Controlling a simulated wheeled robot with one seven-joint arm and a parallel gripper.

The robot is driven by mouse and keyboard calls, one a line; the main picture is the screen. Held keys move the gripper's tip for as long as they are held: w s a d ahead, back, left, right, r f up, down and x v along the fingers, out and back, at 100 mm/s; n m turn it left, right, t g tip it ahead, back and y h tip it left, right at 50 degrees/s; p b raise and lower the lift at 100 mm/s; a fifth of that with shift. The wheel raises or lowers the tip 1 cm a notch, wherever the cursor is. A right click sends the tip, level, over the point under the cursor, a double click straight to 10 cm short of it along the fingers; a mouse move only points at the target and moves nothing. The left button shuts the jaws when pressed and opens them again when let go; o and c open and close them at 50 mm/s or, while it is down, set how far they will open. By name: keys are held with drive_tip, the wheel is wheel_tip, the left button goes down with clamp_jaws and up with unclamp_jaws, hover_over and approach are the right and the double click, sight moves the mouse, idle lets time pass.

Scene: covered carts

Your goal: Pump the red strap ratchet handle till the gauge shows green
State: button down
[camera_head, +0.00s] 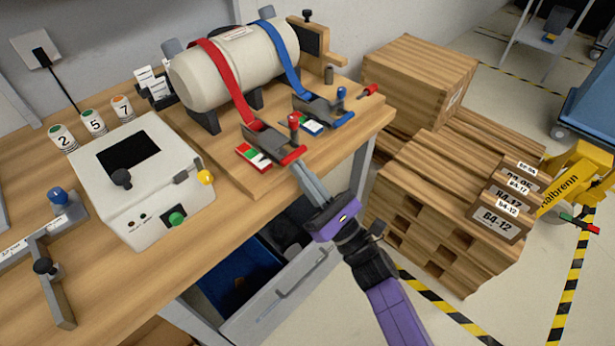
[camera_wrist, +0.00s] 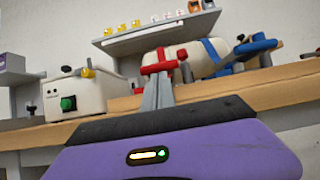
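The red strap (camera_head: 228,75) runs over a cream tank (camera_head: 212,82) down to a grey ratchet (camera_head: 268,138). Its red handle (camera_head: 292,155) lies low, pointing toward me, with a red knob (camera_head: 293,121) near it. A small gauge plate (camera_head: 253,157) with red, green and white patches sits beside the ratchet; its reading is too small to tell. My gripper (camera_head: 298,168) is at the handle's near end. In the wrist view its fingers (camera_wrist: 157,82) look shut together, tips at the red handle bar (camera_wrist: 158,68); whether they touch it is unclear.
A blue strap (camera_head: 284,60) with its own ratchet and blue handle (camera_head: 340,119) is just right. A white box with knobs (camera_head: 145,180) stands left on the bench. Below is an open drawer (camera_head: 285,290); wooden crates and pallets (camera_head: 440,190) stand right.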

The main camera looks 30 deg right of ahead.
drive_tip(key=shift+r, duration=0.1)
drive_tip(key=shift+s+r+g+p, duration=0.1)
drive_tip(key=shift+r+g+p, duration=0.25)
drive_tip(key=shift+p, duration=0.7)
